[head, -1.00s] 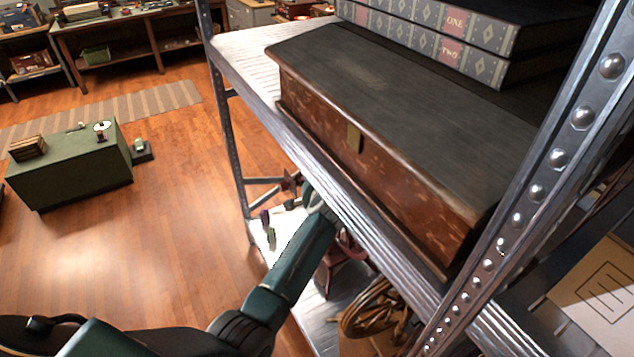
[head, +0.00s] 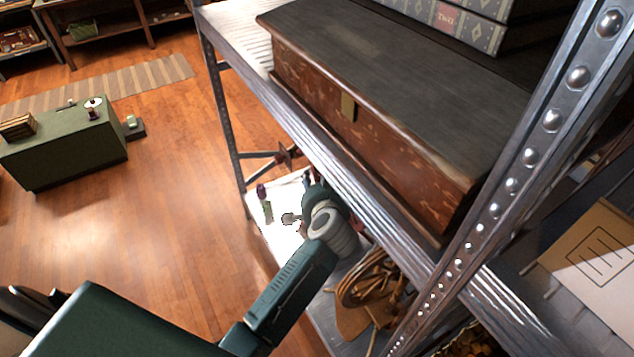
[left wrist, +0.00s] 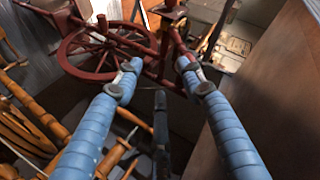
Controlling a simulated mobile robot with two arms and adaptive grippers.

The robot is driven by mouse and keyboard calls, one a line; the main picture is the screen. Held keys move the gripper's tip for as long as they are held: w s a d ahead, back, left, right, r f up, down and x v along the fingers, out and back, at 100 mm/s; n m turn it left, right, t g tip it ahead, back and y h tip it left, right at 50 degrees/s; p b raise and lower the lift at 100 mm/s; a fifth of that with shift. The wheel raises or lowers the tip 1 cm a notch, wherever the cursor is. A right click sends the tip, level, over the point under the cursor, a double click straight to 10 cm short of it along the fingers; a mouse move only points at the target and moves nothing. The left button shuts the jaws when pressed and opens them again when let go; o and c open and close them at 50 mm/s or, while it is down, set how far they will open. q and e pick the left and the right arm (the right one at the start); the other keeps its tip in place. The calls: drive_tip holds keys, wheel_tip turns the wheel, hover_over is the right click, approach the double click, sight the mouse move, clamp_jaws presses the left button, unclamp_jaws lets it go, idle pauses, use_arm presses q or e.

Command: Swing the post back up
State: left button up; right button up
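In the left wrist view a dark red spinning wheel (left wrist: 75,55) stands ahead of my left gripper (left wrist: 158,66), with a red upright post (left wrist: 165,42) beside its wheel. The gripper's two blue-wrapped fingers are apart, and the post shows between their tips. I cannot tell whether either finger touches it. In the head view my left arm reaches in under the upper shelf to the lower shelf, and its gripper (head: 312,198) is mostly hidden behind my own wrist. My right gripper is not in view.
A wooden spinning wheel (head: 372,282) stands close by on the lower shelf and also fills the left of the wrist view (left wrist: 30,115). The upper shelf holds a brown wooden box (head: 375,120) and books (head: 480,25). A metal shelf upright (head: 510,185) stands at right. Open floor lies left.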

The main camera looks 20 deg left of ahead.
use_arm(q)
drive_tip(key=shift+c, duration=0.8)
drive_tip(key=a+b, duration=0.1)
drive_tip(key=a+f+y+b, duration=0.1)
drive_tip(key=a, duration=0.1)
drive_tip(key=shift+t, duration=0.3)
clamp_jaws()
drive_tip(key=a+m+t+y+b, duration=0.3)
drive_tip(key=a+m+t+b, duration=0.5)
drive_tip(key=b, duration=0.5)
drive_tip(key=s+d+f+m+t+h+b, duration=0.1)
drive_tip(key=d+f+m+h+b, duration=0.2)
drive_tip(key=f+m+h+b, duration=0.35)
drive_tip(key=s+d+f+m+t+h+b, duration=0.1)
drive_tip(key=d+f+m+t+h+b, duration=0.2)
drive_tip(key=m+h, duration=0.65)
drive_tip(key=w+r+m+g, duration=0.1)
drive_tip(key=w+r, duration=0.2)
drive_tip(key=w, duration=0.2)
drive_tip(key=w+r+y, duration=0.1)
drive_tip(key=w+r, duration=0.3)
drive_tip(key=w, duration=0.2)
drive_tip(key=shift+w+a+m+g+p, duration=0.2)
drive_tip(key=shift+w+m+g+p, duration=0.05)
drive_tip(key=shift+m+g+p, duration=0.15)
